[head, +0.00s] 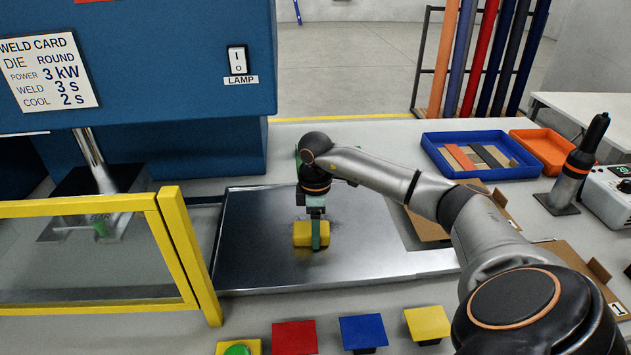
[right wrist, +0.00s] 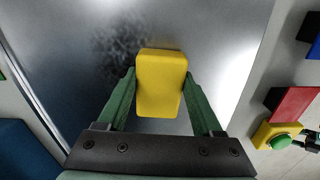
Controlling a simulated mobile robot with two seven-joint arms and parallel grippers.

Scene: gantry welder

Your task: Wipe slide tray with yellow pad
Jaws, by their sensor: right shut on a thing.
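The slide tray (head: 250,255) is a flat shiny metal plate on the bench, and it also fills much of the right wrist view (right wrist: 70,95). A dark speckled smudge (right wrist: 118,42) shows on it beside the yellow pad's far end. My right gripper (head: 317,236) is over the middle of the tray, shut on the yellow pad (head: 303,233). In the right wrist view the yellow pad (right wrist: 158,85) sits between the two green fingers. I cannot tell whether the pad touches the tray. My left gripper does not show in the head view.
A yellow-framed guard (head: 180,250) stands at the tray's left, below the blue welder (head: 180,60). Red (head: 295,338), blue (head: 362,331) and yellow (head: 427,323) blocks line the front. A blue bin (head: 480,172) and cardboard pieces (head: 430,228) lie to the right.

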